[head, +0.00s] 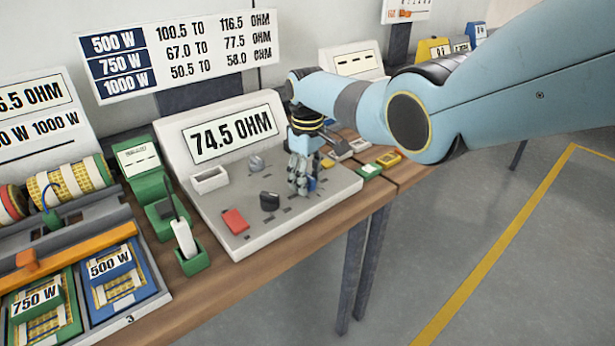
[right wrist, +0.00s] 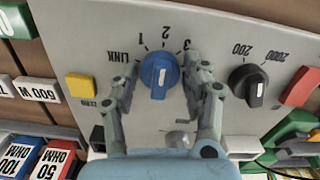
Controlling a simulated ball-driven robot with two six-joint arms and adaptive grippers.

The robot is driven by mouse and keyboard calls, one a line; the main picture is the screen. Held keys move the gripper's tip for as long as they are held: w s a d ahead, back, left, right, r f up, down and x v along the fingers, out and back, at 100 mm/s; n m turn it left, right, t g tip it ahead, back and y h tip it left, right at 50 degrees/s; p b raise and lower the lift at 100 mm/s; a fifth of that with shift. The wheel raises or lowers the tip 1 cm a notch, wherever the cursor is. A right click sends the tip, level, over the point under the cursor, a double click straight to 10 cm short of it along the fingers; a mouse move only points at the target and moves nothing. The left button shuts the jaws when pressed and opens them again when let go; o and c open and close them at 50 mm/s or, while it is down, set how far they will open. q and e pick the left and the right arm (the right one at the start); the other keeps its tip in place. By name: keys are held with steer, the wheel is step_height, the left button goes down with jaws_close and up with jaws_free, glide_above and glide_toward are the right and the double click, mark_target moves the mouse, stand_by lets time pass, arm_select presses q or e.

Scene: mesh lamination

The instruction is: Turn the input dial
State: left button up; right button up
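The input dial is a blue knob (right wrist: 159,75) on the sloped grey panel (right wrist: 225,45) of the meter. Upside-down marks LINK, 1, 2 and 3 surround it in the right wrist view. A short white line shows on its face; I cannot tell which mark it selects. My right gripper (right wrist: 161,72) is open, with one finger on each side of the blue knob and small gaps to it. In the head view my right gripper (head: 302,178) points down at the panel and mostly hides the blue knob (head: 312,184). My left gripper is not in view.
A black dial (right wrist: 249,84) marked 200 and 2000 sits beside the blue knob. The panel also holds a red button (head: 235,220) and a grey knob (head: 256,163). The meter display (head: 232,134) reads 74.5 OHM. A green holder (head: 193,262) stands left of it.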

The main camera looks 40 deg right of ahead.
steer(key=shift+o, duration=1)
step_height(320, 180, up, 12)
